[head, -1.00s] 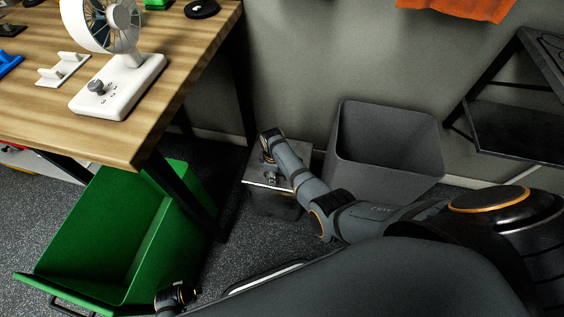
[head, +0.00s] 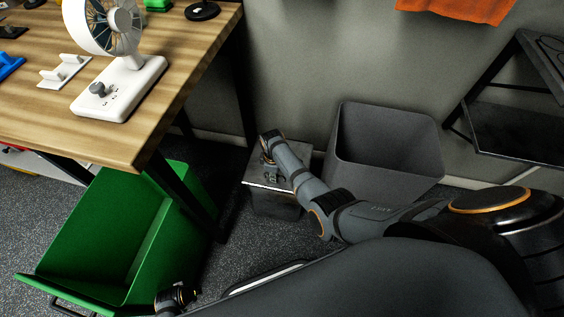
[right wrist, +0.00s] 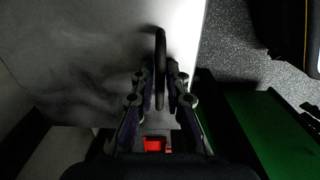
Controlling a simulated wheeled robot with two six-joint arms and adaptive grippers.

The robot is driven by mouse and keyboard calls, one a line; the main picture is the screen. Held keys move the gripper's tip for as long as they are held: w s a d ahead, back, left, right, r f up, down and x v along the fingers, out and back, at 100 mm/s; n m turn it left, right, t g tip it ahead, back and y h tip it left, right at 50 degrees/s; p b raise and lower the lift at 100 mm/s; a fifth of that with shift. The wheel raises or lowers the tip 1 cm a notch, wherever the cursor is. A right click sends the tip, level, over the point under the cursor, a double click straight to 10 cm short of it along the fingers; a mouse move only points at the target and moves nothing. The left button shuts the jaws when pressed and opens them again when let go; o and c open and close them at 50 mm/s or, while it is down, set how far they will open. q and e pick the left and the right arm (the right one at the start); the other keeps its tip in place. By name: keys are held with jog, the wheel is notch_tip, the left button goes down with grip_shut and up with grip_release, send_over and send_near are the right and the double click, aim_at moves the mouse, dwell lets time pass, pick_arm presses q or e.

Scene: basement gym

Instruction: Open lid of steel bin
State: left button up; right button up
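The steel bin (head: 275,205) is a small box with a pale flat lid, standing on the floor by the wall beneath my right arm. Its lid (head: 254,179) lies level and looks closed. In the right wrist view the lid (right wrist: 70,60) is a broad grey sheet with a dark upright bar handle (right wrist: 160,50). My right gripper (right wrist: 160,82) has a finger close on each side of this handle and appears shut on it. In the head view my right gripper (head: 273,171) is over the lid. My left gripper (head: 176,298) shows only as a small dark part at the bottom; its fingers are unclear.
A grey open bin (head: 385,170) stands right of the steel bin. A green cart or bin (head: 95,225) is on the left, beside a wooden table (head: 150,95) carrying a white fan (head: 120,85). A dark shelf stand (head: 515,125) is at right.

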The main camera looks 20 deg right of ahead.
grip_shut()
jog(key=shift+w+r, duration=0.1)
jog(key=shift+r, duration=0.15)
jog(key=shift+w+d+r+p, duration=0.2)
jog(key=shift+r+p, duration=0.15)
jog(key=shift+r, duration=0.25)
jog(key=shift+w+d+r+p, duration=0.1)
jog(key=shift+w+r+p, duration=0.15)
jog(key=shift+r, duration=0.35)
jog(key=shift+w+d+r+g+y+p, duration=0.2)
jog(key=shift+r+g, duration=0.1)
jog(key=shift+r, duration=0.2)
jog(key=shift+w+d+r+g+y+p, duration=0.1)
jog(key=shift+r+g+y, duration=0.15)
jog(key=shift+r, duration=0.25)
